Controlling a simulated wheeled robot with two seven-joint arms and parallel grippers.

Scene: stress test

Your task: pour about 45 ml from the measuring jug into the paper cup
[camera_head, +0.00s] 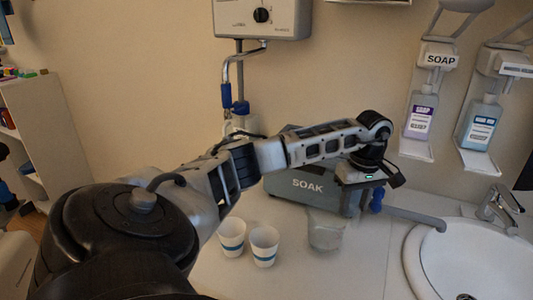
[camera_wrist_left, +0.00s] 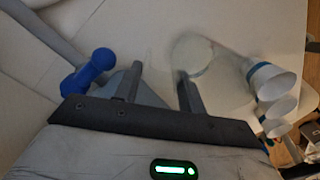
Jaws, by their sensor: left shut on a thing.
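The measuring jug (camera_head: 327,230) is clear and stands below my left gripper in the head view, looking roughly upright. Its round rim (camera_wrist_left: 196,52) shows beside the fingers in the left wrist view. My left gripper (camera_head: 347,203) is shut on the jug, seemingly at its handle side; the exact contact and the liquid level are unclear. Its fingers also show in the left wrist view (camera_wrist_left: 160,74). My right gripper is out of view.
A grey box marked SOAK (camera_head: 290,186) stands behind the jug, partly hidden by my arm. A blue knob (camera_head: 377,199) is close beside the gripper. A grey spout (camera_head: 418,217) reaches toward the sink (camera_head: 413,262) on the right. The counter front is clear.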

